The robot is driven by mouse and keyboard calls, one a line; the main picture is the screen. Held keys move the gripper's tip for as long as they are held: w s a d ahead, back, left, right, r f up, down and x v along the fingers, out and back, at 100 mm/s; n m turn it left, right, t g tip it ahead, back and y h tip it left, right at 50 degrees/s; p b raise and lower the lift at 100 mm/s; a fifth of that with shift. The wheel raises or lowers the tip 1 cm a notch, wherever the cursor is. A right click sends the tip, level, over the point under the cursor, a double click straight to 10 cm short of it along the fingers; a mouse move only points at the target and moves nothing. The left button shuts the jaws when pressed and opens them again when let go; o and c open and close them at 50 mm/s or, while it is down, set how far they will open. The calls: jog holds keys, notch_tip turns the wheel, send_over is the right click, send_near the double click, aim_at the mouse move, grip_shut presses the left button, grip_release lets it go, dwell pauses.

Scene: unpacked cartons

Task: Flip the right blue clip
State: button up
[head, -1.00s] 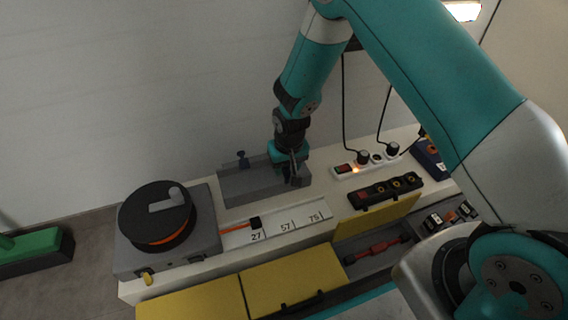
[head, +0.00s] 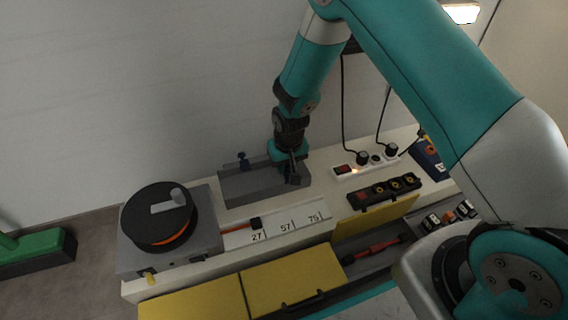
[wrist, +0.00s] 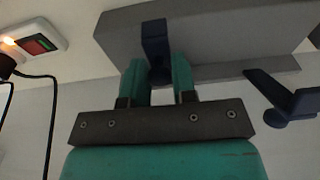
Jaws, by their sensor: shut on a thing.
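The right blue clip (wrist: 155,48) is upright on the grey box and sits between the two teal fingers of my gripper (wrist: 155,82) in the wrist view. My gripper is shut on it. In the head view my gripper (head: 292,168) is at the right end of the grey box (head: 245,188) and hides most of that clip. The left blue clip (head: 243,160) stands at the box's back edge, apart from my gripper. It also shows at the right of the wrist view (wrist: 285,97).
A power strip (head: 345,170) with plugs and cords lies right of the box. A dark socket block (head: 384,190) is in front of it. A black reel (head: 158,216) stands at the left. A number scale (head: 285,228) and yellow lids (head: 292,278) lie in front.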

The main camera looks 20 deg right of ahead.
jog(key=shift+w+r+p, duration=0.85)
jog(key=shift+w+r, duration=0.05)
jog(key=shift+r, duration=0.25)
jog(key=shift+c, duration=0.2)
jog(key=shift+w+r, duration=0.1)
jog(key=shift+w, duration=0.15)
jog(key=shift+w+r+p, duration=0.4)
jog(key=shift+w+r, duration=0.05)
jog(key=shift+w, duration=0.4)
jog(key=shift+w+r+p, duration=0.35)
jog(key=shift+w+r, duration=0.05)
jog(key=shift+w, duration=0.4)
jog(key=shift+c, duration=0.2)
jog(key=shift+w+r, duration=0.15)
jog(key=shift+w, duration=0.45)
grip_shut()
jog(key=shift+w+r, duration=0.15)
jog(key=shift+w, duration=0.6)
